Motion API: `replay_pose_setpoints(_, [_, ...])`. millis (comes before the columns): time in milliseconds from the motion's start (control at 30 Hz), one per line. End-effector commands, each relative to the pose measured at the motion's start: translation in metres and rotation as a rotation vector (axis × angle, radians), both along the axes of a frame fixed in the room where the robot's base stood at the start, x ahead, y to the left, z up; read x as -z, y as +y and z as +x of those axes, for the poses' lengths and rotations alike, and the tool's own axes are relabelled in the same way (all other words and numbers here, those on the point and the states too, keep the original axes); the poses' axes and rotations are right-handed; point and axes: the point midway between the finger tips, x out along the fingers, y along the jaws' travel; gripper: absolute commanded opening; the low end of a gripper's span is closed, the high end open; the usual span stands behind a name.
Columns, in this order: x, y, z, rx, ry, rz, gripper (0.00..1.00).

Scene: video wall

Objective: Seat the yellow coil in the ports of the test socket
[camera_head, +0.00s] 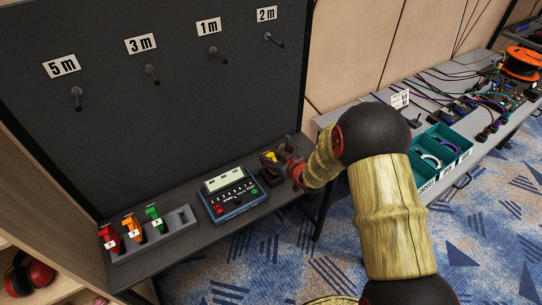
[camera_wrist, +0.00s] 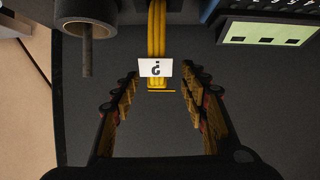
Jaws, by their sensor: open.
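The yellow coil (camera_head: 268,159) is at the right end of the dark shelf, on or just above a small black block (camera_head: 271,178) that may be the test socket. My gripper (camera_head: 286,158) is beside the coil in the head view. In the wrist view my gripper (camera_wrist: 159,75) is open, with one finger row on each side of the tag and gaps between. The coil's ends and any ports are hidden, so I cannot tell if it is seated.
A tester with a display and buttons (camera_head: 233,198) lies left of the coil. A grey rack (camera_head: 122,253) holds red (camera_head: 108,237), orange (camera_head: 133,229) and green (camera_head: 155,219) coils. Labelled pegs line the dark panel. Teal bins (camera_head: 448,150) stand on the right bench.

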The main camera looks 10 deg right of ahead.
Motion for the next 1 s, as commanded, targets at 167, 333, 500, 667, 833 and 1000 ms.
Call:
replay_pose_setpoints(167, [-0.003, -0.003, -0.006, 0.001, 0.000, 0.000, 0.44])
replay_pose_setpoints(333, [-0.014, -0.009, -0.027, 0.002, 0.000, -0.001, 0.44])
replay_pose_setpoints(500, [-0.030, -0.018, -0.056, 0.002, -0.002, 0.001, 0.44])
replay_pose_setpoints(667, [-0.042, -0.025, -0.081, 0.002, -0.001, -0.001, 0.44])
replay_pose_setpoints(833, [-0.049, -0.030, -0.098, 0.001, 0.000, 0.000, 0.44])
replay_pose_setpoints(1000, [-0.052, -0.032, -0.103, 0.000, 0.000, 0.000, 0.44])
